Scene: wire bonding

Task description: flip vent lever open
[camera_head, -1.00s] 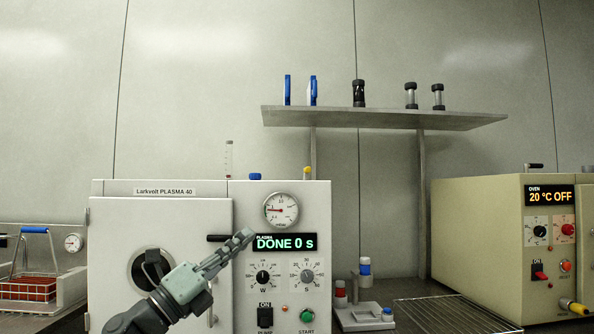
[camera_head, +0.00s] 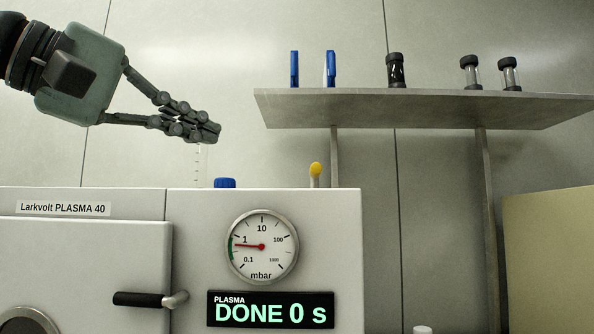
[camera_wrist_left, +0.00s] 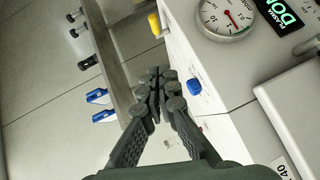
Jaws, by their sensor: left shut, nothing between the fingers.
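The plasma cleaner (camera_head: 190,240) fills the lower left of the head view. A small upright lever with a yellow tip (camera_head: 316,172) stands at its top and looks like the vent lever; no label shows on it. It also shows as a yellow tip (camera_wrist_left: 155,25) near the top of the left wrist view. My left gripper (camera_head: 213,133) is shut and empty above the machine's top, left of the yellow tip and apart from it. In the left wrist view its fingertips (camera_wrist_left: 157,82) are together. My right gripper is out of view.
A blue cap (camera_head: 225,183) sits on top of the machine, below my fingers, near a clear graduated tube (camera_head: 199,160). A shelf (camera_head: 420,108) with several small items is at the upper right. The black door handle (camera_head: 140,299) sticks out in front.

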